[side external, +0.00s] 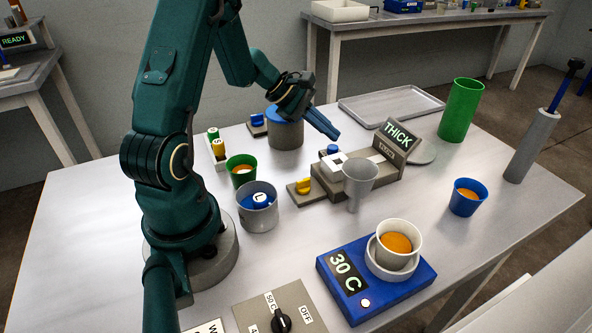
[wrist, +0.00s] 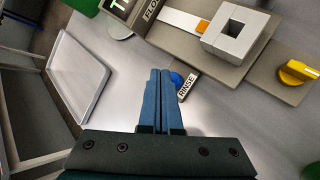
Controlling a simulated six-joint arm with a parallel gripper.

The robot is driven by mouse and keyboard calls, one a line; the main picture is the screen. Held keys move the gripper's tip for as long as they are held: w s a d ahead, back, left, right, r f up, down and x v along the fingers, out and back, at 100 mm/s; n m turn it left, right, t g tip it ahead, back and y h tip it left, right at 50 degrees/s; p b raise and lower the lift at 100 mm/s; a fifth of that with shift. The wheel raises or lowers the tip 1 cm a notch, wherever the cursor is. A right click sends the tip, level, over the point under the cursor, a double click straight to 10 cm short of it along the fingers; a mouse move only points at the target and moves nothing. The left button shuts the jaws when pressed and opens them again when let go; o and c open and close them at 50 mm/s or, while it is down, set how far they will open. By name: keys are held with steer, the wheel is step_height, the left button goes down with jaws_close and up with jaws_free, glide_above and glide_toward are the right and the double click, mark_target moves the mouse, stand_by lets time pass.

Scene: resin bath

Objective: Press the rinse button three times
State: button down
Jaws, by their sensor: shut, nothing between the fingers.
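The rinse button (wrist: 177,78) is a small blue cap beside a white RINSE label (wrist: 187,85). In the wrist view it shows just right of my fingertips, partly hidden by the right finger. In the side view the blue cap (side external: 332,149) sits behind the grey flow device. My gripper (side external: 334,136) has blue fingers closed together with nothing between them. Its tips are close to the button in the side view, seemingly above it; I cannot tell whether they touch. In the wrist view my gripper (wrist: 161,71) points toward the table near the button.
The flow device with its THICK display (side external: 398,131) stands beside the button, with a yellow knob (side external: 303,185) at its end. A grey funnel cup (side external: 360,173) stands in front. A grey tray (side external: 392,103) lies behind. A blue-lidded pot (side external: 285,132) is to the left.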

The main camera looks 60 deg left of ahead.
steer(key=shift+r, duration=2.55)
stand_by(0.7)
step_height(320, 180, up, 4)
steer(key=shift+f, duration=0.15)
stand_by(0.3)
glide_above(327, 150)
steer(key=shift+f, duration=4.4)
steer(key=shift+f, duration=0.15)
steer(key=shift+f, duration=0.3)
